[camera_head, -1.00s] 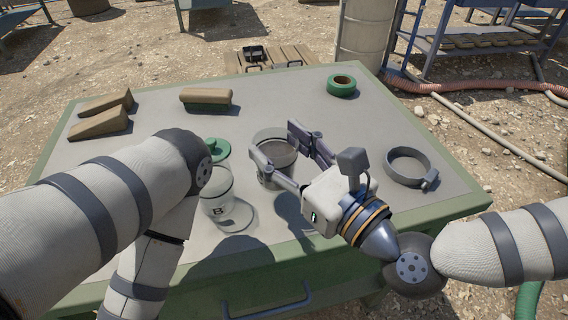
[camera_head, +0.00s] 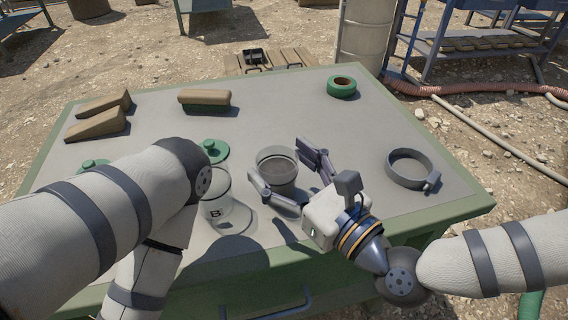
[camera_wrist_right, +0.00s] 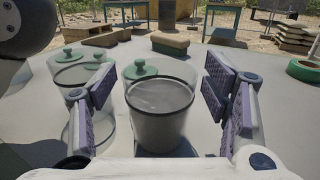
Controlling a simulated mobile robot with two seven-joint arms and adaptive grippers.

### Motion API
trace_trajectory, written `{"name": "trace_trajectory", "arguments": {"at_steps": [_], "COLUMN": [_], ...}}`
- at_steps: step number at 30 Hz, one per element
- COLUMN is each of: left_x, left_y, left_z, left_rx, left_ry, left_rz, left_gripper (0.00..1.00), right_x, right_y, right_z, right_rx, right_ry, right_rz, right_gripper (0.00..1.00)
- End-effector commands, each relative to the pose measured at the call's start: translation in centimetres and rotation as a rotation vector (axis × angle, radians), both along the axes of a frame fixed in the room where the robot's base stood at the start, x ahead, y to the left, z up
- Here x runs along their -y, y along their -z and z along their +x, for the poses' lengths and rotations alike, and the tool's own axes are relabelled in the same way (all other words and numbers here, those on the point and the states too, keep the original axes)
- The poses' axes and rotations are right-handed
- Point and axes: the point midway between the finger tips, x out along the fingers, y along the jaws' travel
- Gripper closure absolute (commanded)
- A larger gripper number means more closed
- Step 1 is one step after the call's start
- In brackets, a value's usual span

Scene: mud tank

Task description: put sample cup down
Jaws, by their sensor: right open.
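The sample cup (camera_head: 277,172), a clear cup with grey content, stands upright on the grey tabletop near the middle. In the right wrist view the cup (camera_wrist_right: 162,115) is between the finger pads, with a gap on each side. My right gripper (camera_head: 281,166) is open around the cup, coming from the front right, and holds nothing. My left arm covers the table's left front; its gripper is not visible.
A clear cup marked B (camera_head: 214,207) stands close left of the sample cup. Green lids (camera_head: 214,150) lie behind it and to the left. A grey ring holder (camera_head: 409,168) is at right, a green tape roll (camera_head: 341,87) at the back, a brush (camera_head: 205,100) at back left.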

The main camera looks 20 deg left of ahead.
Motion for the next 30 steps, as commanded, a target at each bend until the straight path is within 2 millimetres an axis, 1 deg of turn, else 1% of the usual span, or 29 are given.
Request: {"name": "trace_trajectory", "arguments": {"at_steps": [2,3,5,8,15,18,22,30], "left_x": [0.0,0.0,0.0,0.0,0.0,0.0,0.0,0.0], "left_y": [-0.1,-0.4,-0.4,-0.5,-0.5,-0.4,-0.3,-0.3], "left_z": [0.1,0.3,0.3,0.4,0.3,0.3,0.2,0.2], "left_rx": [0.003,0.009,0.009,0.012,0.011,0.008,0.007,0.007], "left_ry": [0.000,0.000,0.000,0.000,0.000,0.000,0.000,0.000], "left_rz": [0.000,0.000,0.000,0.000,-0.001,0.000,0.000,0.000], "left_gripper": [0.28,0.28,0.28,0.28,0.28,0.28,0.28,0.28], "right_x": [0.0,0.0,0.6,2.4,7.7,9.2,10.1,10.2], "right_y": [-0.2,-0.6,-0.5,-0.4,-0.1,0.0,0.0,-0.1], "right_z": [0.0,0.0,-0.2,-1.3,-4.6,-5.5,-6.2,-6.3], "right_rx": [0.001,0.004,0.001,-0.001,-0.003,-0.003,-0.001,0.001], "right_ry": [0.000,0.000,0.002,0.002,0.004,0.003,0.001,-0.001], "right_rz": [0.000,0.000,0.000,-0.001,0.001,-0.001,-0.001,-0.001], "right_gripper": [0.31,0.31,0.31,0.31,0.31,0.31,0.31,0.31]}}
